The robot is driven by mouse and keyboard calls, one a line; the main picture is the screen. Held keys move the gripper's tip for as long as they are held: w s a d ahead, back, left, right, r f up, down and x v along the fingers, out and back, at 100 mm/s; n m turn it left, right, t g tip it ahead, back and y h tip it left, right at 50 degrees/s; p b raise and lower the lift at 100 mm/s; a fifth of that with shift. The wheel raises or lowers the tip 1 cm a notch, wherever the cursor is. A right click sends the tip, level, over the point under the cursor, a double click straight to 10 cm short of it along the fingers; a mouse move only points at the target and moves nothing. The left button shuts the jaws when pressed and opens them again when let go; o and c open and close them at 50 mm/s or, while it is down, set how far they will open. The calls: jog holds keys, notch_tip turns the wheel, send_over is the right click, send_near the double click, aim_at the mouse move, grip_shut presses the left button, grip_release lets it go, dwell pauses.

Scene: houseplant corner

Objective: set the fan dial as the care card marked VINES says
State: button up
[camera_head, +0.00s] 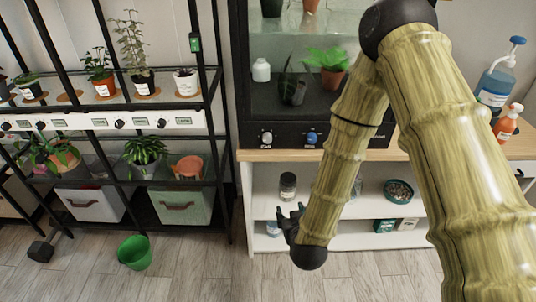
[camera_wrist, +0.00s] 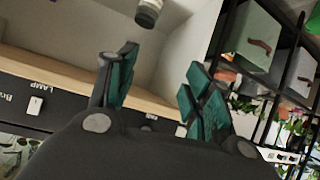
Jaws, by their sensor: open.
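My gripper (camera_head: 290,222) is open and empty, low in front of the white shelf unit in the head view. In the wrist view my gripper (camera_wrist: 158,88) has its two teal-padded fingers spread apart with nothing between them. My gripper is below this panel and apart from both dials. The wrist view shows the panel upside down, with a white switch (camera_wrist: 36,105) by the word LAMP. I cannot make out a card marked VINES.
A wooden counter (camera_head: 256,156) juts out below the panel. A black plant rack (camera_head: 222,110) stands at the left, with a green tag (camera_head: 195,43). A green bucket (camera_head: 134,252) stands on the floor. Bottles (camera_head: 497,82) stand on the counter at the right.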

jog(key=w+a+r+t+b, duration=0.2)
jog(key=w+a+r+t, duration=0.3)
jog(key=r, duration=0.3)
jog(key=t+b, duration=0.1)
jog(key=b, duration=0.1)
send_near(268, 140)
jog(key=shift+h, duration=0.3)
jog(key=w, duration=0.9)
jog(key=shift+w+a+r+p, duration=0.1)
jog(key=shift+a+p, duration=0.3)
jog(key=shift+c, duration=0.2)
jog(key=c, duration=1)
